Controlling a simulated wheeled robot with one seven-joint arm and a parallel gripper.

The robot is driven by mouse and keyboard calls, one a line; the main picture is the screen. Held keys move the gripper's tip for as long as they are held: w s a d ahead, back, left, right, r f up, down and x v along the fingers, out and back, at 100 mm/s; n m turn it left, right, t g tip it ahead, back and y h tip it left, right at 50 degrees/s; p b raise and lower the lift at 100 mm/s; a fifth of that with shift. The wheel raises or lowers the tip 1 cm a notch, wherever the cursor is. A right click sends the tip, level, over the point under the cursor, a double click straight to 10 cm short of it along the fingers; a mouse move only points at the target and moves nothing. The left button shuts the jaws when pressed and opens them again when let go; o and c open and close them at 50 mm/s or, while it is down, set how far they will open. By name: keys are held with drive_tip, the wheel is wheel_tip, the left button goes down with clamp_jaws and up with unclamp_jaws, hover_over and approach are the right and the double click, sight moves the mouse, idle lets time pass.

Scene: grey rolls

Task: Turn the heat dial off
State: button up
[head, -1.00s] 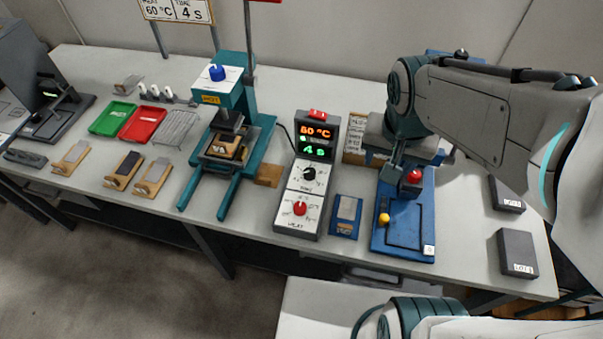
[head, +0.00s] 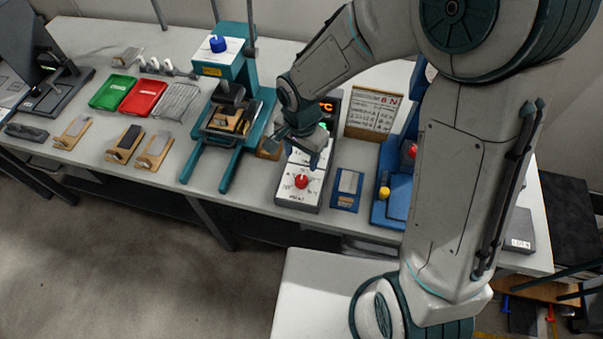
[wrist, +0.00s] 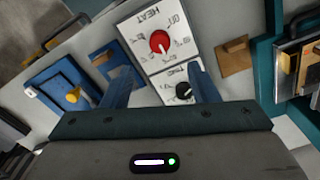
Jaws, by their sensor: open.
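The heat dial is a red knob (head: 301,181) on the lower front of the white-faced control box (head: 287,196). In the wrist view the red heat dial (wrist: 159,41) stands clear on its panel marked HEAT, beyond the fingertips. A black time dial (wrist: 183,90) sits nearer, between the fingers. My gripper (head: 304,158) is above the control box, apart from the red dial, and hides the black dial and most of the display in the head view. In the wrist view my gripper (wrist: 160,80) has its two blue fingers spread and nothing between them.
A teal press (head: 232,100) stands left of the control box. A small blue stand (head: 347,188) and a blue fixture with a yellow knob (head: 384,192) are to the right. A framed card (head: 373,112) stands behind. Red tray (head: 144,97) and green tray (head: 112,92) lie far left.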

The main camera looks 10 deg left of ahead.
sight(301, 179)
wheel_tip(301, 179, down, 10)
drive_tip(key=shift+r+p, duration=0.1)
drive_tip(key=shift+p, duration=0.2)
drive_tip(key=c, duration=1)
